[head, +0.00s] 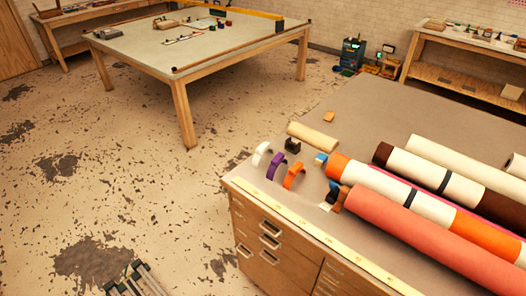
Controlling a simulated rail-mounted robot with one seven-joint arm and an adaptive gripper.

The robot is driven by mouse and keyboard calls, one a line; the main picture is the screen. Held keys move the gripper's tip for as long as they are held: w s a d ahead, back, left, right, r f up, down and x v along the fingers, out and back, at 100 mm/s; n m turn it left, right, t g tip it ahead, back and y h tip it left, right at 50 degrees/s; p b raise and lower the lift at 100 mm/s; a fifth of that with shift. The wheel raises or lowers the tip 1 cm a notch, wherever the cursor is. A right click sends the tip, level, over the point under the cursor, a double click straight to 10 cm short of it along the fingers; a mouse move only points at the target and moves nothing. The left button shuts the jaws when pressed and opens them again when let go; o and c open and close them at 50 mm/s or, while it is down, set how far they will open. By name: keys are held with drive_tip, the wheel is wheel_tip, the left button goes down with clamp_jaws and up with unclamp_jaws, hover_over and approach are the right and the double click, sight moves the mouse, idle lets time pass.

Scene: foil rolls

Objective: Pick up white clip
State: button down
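The white clip (261,154) is a small curved, open-ended piece standing near the left end of the grey-topped workbench (375,115). It is the leftmost of a short row of clips, with a purple clip (275,166) and an orange clip (294,175) close beside it to the right. Nothing covers the white clip. A grey metal part with parallel bars (137,281) shows at the bottom edge, cut off by the frame. It may be part of my arm or gripper; its fingertips cannot be made out. It is well away from the white clip.
Several large rolls, including a coral roll (430,238), fill the bench's right side. A small black object (292,145), a tan roll (313,136) and a blue-topped block (320,159) lie near the clips. A yellow ruler strip (310,232) runs along the front edge. Floor on the left is open.

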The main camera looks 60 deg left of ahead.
drive_tip(key=c, duration=1.9)
unclamp_jaws()
drive_tip(key=o, duration=1.1)
drive_tip(key=shift+o, duration=0.2)
